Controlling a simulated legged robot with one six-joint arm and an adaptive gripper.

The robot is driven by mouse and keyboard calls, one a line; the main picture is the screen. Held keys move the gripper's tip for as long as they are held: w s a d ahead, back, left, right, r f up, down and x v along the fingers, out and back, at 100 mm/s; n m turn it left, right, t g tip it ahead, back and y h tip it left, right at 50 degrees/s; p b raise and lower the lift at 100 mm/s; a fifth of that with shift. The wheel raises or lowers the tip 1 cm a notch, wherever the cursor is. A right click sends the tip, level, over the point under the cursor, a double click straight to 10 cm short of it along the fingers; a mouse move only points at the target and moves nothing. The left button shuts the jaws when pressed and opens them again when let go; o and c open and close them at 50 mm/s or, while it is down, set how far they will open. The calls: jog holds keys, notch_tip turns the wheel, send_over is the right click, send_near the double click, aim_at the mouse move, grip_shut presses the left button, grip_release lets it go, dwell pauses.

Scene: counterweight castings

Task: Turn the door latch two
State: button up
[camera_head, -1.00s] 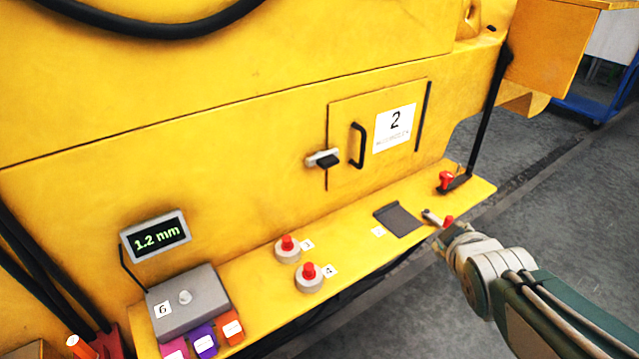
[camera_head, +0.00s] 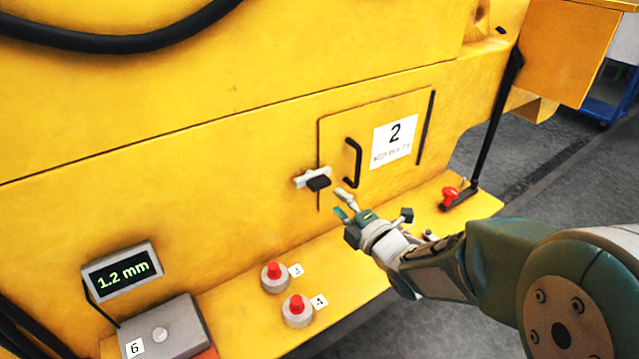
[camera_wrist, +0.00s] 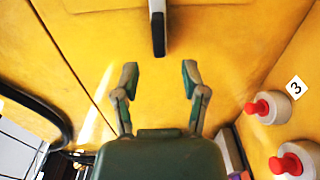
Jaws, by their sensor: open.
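The latch (camera_head: 314,180) sits at the left edge of the yellow door marked 2 (camera_head: 345,125). In the wrist view a black and grey part that looks like the latch (camera_wrist: 158,30) is at the top centre. It lies beyond the gap between my open fingertips (camera_wrist: 159,78).
A black handle (camera_head: 354,163) stands out from the door right of the latch. Red buttons 3 (camera_head: 275,275) and 4 (camera_head: 297,310) rise from the yellow ledge below. A red-handled switch (camera_head: 451,197) is at the ledge's right end. A 1.2 mm display (camera_head: 122,270) is at left.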

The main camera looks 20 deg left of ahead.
aim_at(323, 188)
jog(key=x, duration=0.8)
jog(key=shift+d, duration=0.1)
grip_shut()
